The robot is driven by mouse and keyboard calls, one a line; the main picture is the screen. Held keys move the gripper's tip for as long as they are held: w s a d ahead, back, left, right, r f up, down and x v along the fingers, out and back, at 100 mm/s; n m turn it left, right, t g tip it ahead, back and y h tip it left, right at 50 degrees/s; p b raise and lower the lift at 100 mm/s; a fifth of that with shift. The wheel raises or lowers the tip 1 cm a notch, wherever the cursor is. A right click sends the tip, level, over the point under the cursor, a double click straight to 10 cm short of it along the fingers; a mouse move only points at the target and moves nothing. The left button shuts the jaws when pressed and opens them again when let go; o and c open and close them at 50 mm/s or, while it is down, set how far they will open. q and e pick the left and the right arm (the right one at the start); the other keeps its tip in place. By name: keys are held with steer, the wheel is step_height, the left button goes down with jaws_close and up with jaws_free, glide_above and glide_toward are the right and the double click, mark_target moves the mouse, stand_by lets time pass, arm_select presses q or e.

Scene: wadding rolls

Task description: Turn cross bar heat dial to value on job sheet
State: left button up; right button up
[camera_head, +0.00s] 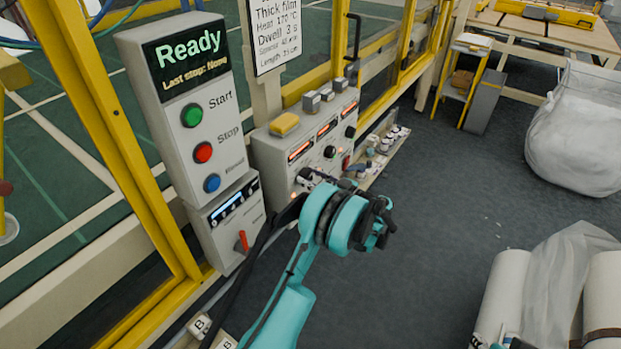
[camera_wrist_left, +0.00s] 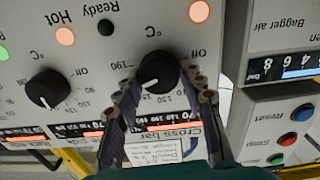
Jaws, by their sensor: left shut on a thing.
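The cross bar heat dial (camera_wrist_left: 157,72) is a round black knob with a white pointer mark, on the light grey panel (camera_wrist_left: 85,82). Its scale runs from Off round to about 190; I cannot read the exact setting, as the fingers cover part of the scale. My left gripper (camera_wrist_left: 160,80) is shut on this dial, one finger on each side. In the head view my left gripper (camera_head: 318,182) reaches the heater panel (camera_head: 268,152) and hides the dial. The job sheet (camera_head: 276,32) reads Thick film, 170 °C, dwell 3 s.
A second dial (camera_wrist_left: 47,90) sits beside the held one. The control box (camera_head: 180,95) shows Ready above start and stop buttons; a box with a red switch (camera_head: 241,241) is below it. White rolls (camera_head: 503,285) stand at bottom right. The floor (camera_head: 440,200) is mostly clear.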

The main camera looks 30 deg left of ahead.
stand_by(0.5)
arm_select(q)
steer(key=o, duration=1.2)
steer(key=shift+c, duration=0.2)
steer(key=s+d, duration=0.1)
steer(key=d, duration=1.1)
